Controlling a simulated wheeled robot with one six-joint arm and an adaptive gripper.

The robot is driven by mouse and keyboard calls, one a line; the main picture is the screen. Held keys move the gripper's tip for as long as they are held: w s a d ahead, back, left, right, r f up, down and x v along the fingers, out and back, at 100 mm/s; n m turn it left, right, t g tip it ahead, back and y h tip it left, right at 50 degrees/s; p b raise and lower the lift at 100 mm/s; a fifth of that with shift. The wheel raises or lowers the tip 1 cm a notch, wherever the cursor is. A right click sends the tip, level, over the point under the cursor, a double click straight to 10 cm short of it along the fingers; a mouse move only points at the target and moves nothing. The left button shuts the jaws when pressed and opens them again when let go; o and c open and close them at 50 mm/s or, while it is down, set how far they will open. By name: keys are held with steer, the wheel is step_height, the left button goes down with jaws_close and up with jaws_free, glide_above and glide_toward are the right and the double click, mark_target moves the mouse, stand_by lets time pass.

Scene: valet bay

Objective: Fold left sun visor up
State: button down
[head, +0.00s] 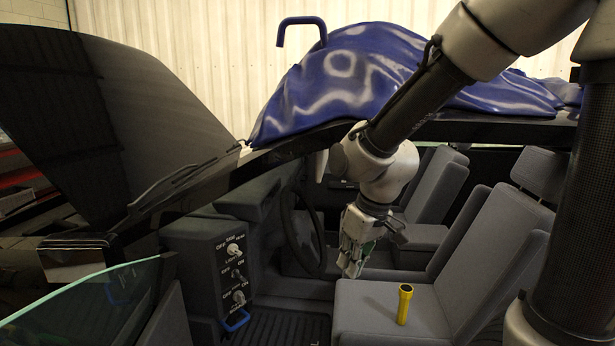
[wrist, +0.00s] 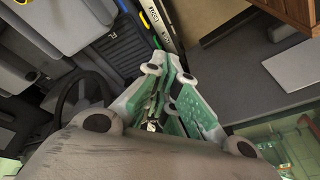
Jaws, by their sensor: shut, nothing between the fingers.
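My gripper (head: 352,258) hangs fingers-down in the car's open side, above the front of the near seat and right of the steering wheel (head: 300,228). In the wrist view my gripper (wrist: 170,74) has its green-padded fingers together with nothing between them. A small pale piece (head: 321,166) hangs under the roof edge just left of my wrist. It may be the left sun visor, but most of that area is hidden behind my arm, so I cannot tell its angle. My fingers are below and apart from it. No visor is clear in the wrist view.
A yellow flashlight (head: 404,304) stands on the near seat (head: 372,310). A knob panel (head: 205,262) with a blue handle (head: 237,321) is left of the footwell. A blue cover (head: 345,80) lies over the roof. A glass edge (head: 80,290) is at front left.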

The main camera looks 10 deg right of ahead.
steer(key=w+a+f+n+t+y, duration=0.1)
steer(key=w+a+f+n+t, duration=0.2)
steer(key=w+a, duration=0.45)
steer(key=w+a+f+n+t, duration=0.2)
steer(key=w+a+n+t, duration=0.2)
steer(key=w, duration=0.6)
steer(key=w+d+r+n+t+h, duration=0.1)
steer(key=w+d+r+n+t, duration=0.1)
steer(key=r, duration=0.5)
steer(key=w+d+r+n+t+h, duration=0.2)
steer(key=w+d+r+n+t, duration=0.1)
steer(key=r+t, duration=0.3)
steer(key=shift+w+r+n+t, duration=0.35)
steer(key=shift+w+r, duration=0.2)
steer(key=shift+w, duration=0.2)
steer(key=w+d, duration=0.3)
steer(key=w, duration=0.5)
steer(key=shift+w+d, duration=0.35)
